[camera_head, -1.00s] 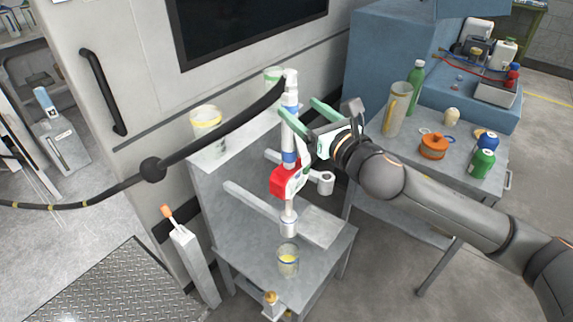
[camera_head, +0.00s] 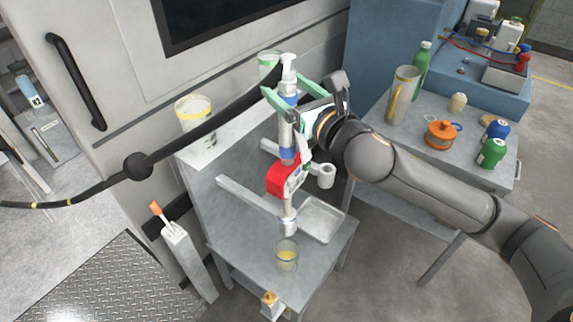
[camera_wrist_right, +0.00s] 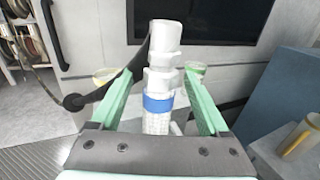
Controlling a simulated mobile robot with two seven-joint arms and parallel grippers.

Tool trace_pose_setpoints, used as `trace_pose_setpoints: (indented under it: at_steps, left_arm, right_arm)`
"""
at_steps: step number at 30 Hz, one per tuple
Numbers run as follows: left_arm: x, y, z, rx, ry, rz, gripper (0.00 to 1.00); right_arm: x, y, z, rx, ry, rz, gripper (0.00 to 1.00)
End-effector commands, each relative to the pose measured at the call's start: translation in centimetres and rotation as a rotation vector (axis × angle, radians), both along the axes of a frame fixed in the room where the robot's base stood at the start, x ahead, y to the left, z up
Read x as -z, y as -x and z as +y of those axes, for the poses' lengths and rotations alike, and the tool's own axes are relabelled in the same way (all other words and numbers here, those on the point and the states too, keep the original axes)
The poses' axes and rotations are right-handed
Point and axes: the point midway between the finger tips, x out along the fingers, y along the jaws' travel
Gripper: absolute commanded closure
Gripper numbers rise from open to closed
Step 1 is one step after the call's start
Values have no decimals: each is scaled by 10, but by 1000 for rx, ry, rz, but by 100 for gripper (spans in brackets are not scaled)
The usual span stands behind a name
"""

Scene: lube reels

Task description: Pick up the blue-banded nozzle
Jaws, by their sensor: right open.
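The blue-banded nozzle (camera_head: 286,152) hangs upright over a small grey stand, with a red body, a white upper part and blue bands. A black hose (camera_head: 217,122) runs to its upper part from the left. In the right wrist view the nozzle's white shaft with one blue band (camera_wrist_right: 158,103) stands between the green fingers. My right gripper (camera_head: 283,92) is open, its fingers on either side of the nozzle's upper shaft; I cannot tell whether they touch it. My left gripper is not in view.
The grey stand (camera_head: 235,235) has a glass cup (camera_head: 287,254) with yellow liquid below the nozzle. White tubs (camera_head: 194,122) stand on its upper shelf. A grey table (camera_head: 408,145) at right holds a pitcher (camera_head: 402,95), bottles and an orange pot (camera_head: 441,134).

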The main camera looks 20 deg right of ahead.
Motion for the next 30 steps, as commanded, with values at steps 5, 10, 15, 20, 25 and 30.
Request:
trace_pose_setpoints:
  at_steps: [5,10,15,20,25,30]
  left_arm:
    - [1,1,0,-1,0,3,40]
    - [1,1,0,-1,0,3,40]
    - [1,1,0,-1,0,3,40]
    - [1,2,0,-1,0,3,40]
    - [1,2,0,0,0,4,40]
    - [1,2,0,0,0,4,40]
  right_arm:
    - [0,0,0,0,0,0,31]
    - [0,0,0,0,0,0,50]
    - [0,0,0,1,1,0,70]
    - [0,0,0,1,1,0,88]
    - [0,0,0,1,1,1,100]
    - [0,0,0,1,1,1,100]
